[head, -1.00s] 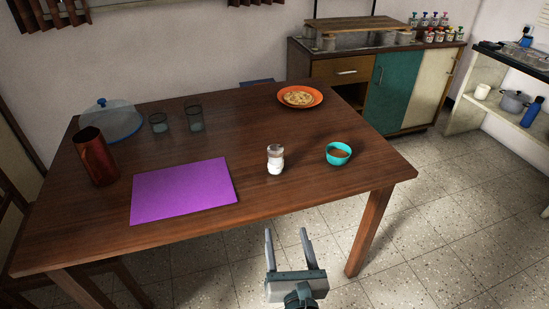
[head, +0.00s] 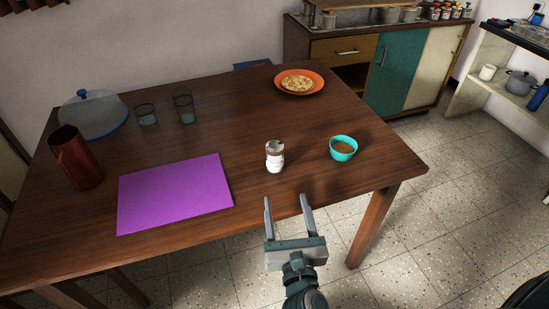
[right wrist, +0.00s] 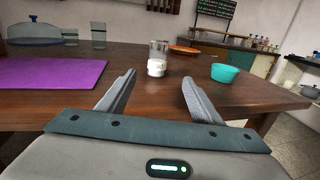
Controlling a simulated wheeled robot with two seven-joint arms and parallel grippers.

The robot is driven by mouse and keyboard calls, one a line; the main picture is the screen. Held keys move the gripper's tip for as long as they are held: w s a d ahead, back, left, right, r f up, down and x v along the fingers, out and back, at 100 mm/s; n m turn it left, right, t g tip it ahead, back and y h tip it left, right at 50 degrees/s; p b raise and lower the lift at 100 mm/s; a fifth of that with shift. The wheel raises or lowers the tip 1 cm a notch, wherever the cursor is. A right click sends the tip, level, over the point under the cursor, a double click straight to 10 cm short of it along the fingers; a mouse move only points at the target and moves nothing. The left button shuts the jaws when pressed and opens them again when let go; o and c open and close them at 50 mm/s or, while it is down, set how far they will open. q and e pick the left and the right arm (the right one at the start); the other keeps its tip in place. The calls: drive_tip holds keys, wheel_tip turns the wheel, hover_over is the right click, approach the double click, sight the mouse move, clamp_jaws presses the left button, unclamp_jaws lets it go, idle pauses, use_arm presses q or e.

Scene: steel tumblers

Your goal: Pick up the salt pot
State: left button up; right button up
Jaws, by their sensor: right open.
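The salt pot (head: 274,157) is a small shaker, white below with a clear and greyish upper part. It stands upright on the wooden table near its front edge. In the right wrist view the salt pot (right wrist: 157,60) is ahead, between the lines of the two fingers. My right gripper (head: 286,205) is open and empty, at the table's front edge, short of the salt pot and apart from it. Its fingers also show in the right wrist view (right wrist: 158,95). My left gripper is not in view.
A teal bowl (head: 343,149) stands just right of the salt pot. A purple mat (head: 173,195) lies to the left. A red jug (head: 76,158), two glasses (head: 184,109), a domed dish (head: 92,114) and an orange plate (head: 321,85) stand farther off.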

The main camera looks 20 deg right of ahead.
sight(278, 162)
drive_tip(key=w, duration=0.4)
drive_tip(key=w+d, duration=0.1)
drive_tip(key=w, duration=0.2)
drive_tip(key=w+d+p, duration=0.1)
drive_tip(key=w, duration=0.3)
drive_tip(key=shift+w, duration=0.6)
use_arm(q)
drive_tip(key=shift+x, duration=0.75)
